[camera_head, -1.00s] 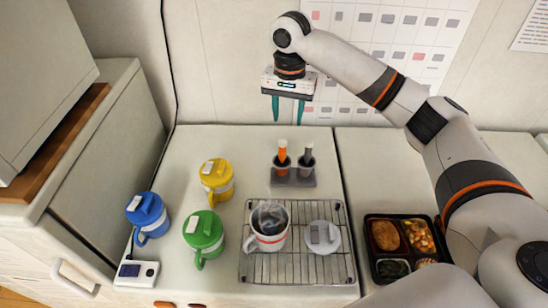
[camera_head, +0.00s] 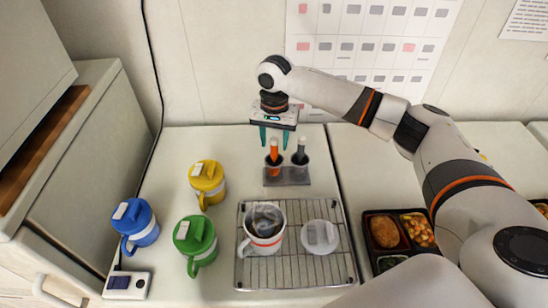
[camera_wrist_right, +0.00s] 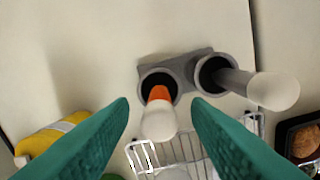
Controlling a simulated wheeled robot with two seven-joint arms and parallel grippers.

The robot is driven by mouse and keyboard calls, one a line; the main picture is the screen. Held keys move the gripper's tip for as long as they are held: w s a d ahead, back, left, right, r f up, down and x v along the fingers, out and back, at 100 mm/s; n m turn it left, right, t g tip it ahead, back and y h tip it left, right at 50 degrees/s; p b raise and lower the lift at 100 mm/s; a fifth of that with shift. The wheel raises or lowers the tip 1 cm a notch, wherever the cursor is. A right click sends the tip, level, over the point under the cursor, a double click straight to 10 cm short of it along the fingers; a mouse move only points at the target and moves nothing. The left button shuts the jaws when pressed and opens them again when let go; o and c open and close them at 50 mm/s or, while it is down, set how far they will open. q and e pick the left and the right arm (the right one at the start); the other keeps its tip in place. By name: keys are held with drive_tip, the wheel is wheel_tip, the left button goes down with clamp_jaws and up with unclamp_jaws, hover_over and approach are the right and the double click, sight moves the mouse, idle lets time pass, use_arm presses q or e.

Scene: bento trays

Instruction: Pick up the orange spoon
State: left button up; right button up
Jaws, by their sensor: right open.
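The orange spoon (camera_head: 273,153) stands upright in the left cup of a grey two-cup holder (camera_head: 287,181) at the back of the counter. In the right wrist view its orange part (camera_wrist_right: 159,93) and pale rounded end show, pointing towards the camera; its lower part is hidden in the cup. A grey spoon (camera_head: 301,146) stands in the right cup. My right gripper (camera_head: 274,141) is open and empty, fingers pointing down, just above the orange spoon's top. In the right wrist view the spoon's end lies between the two green fingers. My left gripper is not in view.
A wire rack (camera_head: 260,273) holds a steaming white mug (camera_head: 265,231) and a white lid (camera_head: 320,237) in front of the holder. Yellow (camera_head: 208,183), green (camera_head: 195,244) and blue (camera_head: 136,224) lidded mugs stand left. A bento tray (camera_head: 372,252) is at right.

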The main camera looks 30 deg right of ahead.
sight(274, 150)
wheel_tip(274, 150, down, 4)
drive_tip(key=shift+r+p, duration=0.2)
drive_tip(key=shift+p, duration=0.35)
drive_tip(key=shift+f, duration=0.4)
drive_tip(key=shift+w, duration=0.1)
drive_tip(key=shift+c, duration=0.2)
clamp_jaws()
